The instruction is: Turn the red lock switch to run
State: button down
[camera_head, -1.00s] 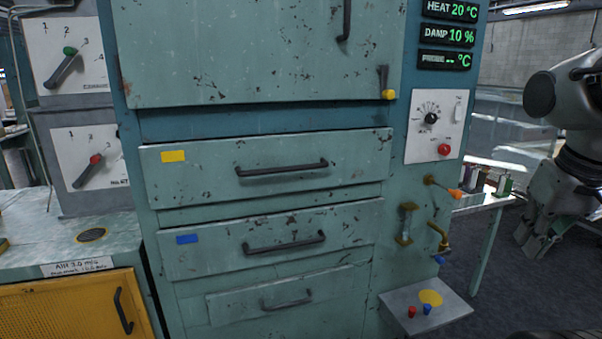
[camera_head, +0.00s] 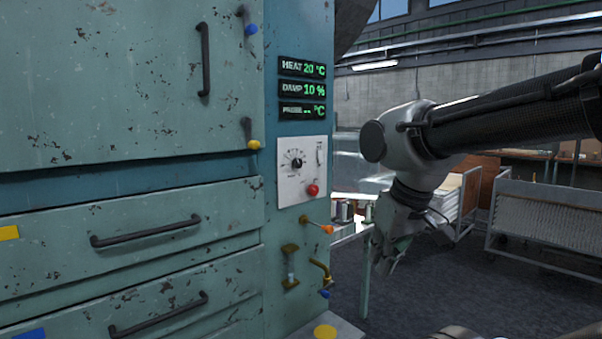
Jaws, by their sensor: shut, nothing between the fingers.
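A white control panel (camera_head: 287,182) is on the right part of the teal cabinet's front. It carries a red round knob (camera_head: 313,189) at its lower right, a black dial (camera_head: 297,163) and a small pale switch at upper right. The lettering is too small to read, so I cannot tell which control is the lock switch. My gripper (camera_head: 382,262) hangs to the right of the panel, lower than the red knob and apart from the cabinet. It points down, shut and empty.
An orange-tipped lever (camera_head: 326,229), a brass fitting (camera_head: 290,266) and a bent brass tap (camera_head: 320,270) stick out below the panel. Green displays (camera_head: 303,90) sit above it. A bench with spools stands behind my gripper. A wheeled rack (camera_head: 548,225) stands at right.

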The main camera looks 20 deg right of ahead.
aim_at(314, 189)
jog(key=i+l, duration=0.15)
jog(key=l, duration=0.25)
jog(key=i+l, duration=0.15)
jog(key=l, duration=0.25)
jog(key=i+l, duration=0.1)
jog(key=l, duration=0.3)
jog(key=i+l, duration=0.15)
jog(key=l, duration=0.3)
